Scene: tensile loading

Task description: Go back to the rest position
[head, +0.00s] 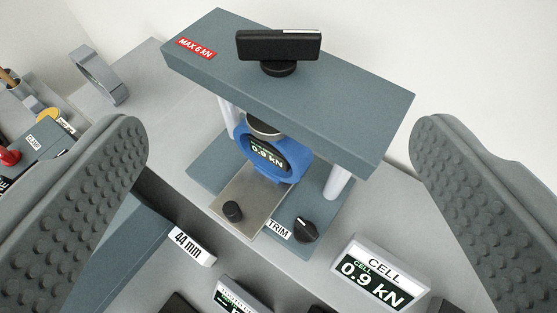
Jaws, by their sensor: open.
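My gripper (280,135) is open, with a wide gap between its two grey studded fingers at the left and right of the head view. Nothing is held between them. Past the fingers stands a blue-grey press frame (350,100) with a red "MAX 6 kN" label and a black handle (279,46) on top. Under its top plate sits a blue round gauge (272,152) reading 0.9 kN. The fingers appear apart from the frame.
A "CELL" display (380,272) reads 0.9 kN at lower right. A black TRIM knob (305,229) and a metal plate with a small black knob (233,211) sit at the frame's foot. A "44 mm" label (190,246) is at lower left.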

